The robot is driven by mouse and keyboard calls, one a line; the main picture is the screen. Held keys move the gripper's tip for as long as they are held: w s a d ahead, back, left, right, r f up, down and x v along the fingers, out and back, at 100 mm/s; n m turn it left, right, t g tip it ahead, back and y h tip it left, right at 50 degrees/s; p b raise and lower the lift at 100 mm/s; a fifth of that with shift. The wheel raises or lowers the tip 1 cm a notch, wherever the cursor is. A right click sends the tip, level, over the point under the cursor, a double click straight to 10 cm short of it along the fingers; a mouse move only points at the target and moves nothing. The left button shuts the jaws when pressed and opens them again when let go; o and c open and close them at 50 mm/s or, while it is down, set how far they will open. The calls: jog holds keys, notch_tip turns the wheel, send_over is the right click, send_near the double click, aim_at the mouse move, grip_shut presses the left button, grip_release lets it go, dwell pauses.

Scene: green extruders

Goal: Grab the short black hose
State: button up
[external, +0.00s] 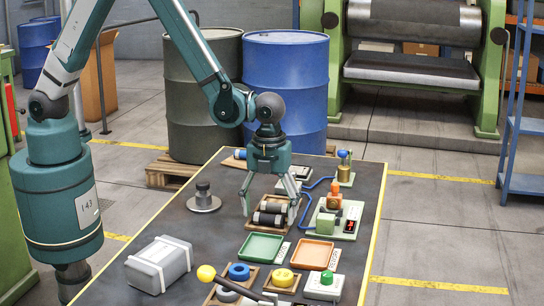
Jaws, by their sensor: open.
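Two short black cylinders with pale bands lie side by side in a small wooden tray (256,225) on the dark table; one of them may be the short black hose (273,207), but I cannot tell which. My gripper (268,213) points down over this tray with its fingers spread wide. One finger is at the left of the cylinders and the other at the right. The gripper looks empty. Whether the fingers touch the cylinders or the tray is not clear.
A green tray (261,247) and an orange tray (313,256) lie in front. A grey box (160,264) and a mallet (207,273) are nearer.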

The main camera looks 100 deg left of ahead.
aim_at(269, 214)
jog(key=shift+c, duration=0.6)
jog(key=c, duration=0.9)
jog(key=shift+o, duration=0.2)
jog(key=shift+r, duration=0.1)
notch_tip(269, 214, up, 10)
jog(key=shift+p, duration=0.4)
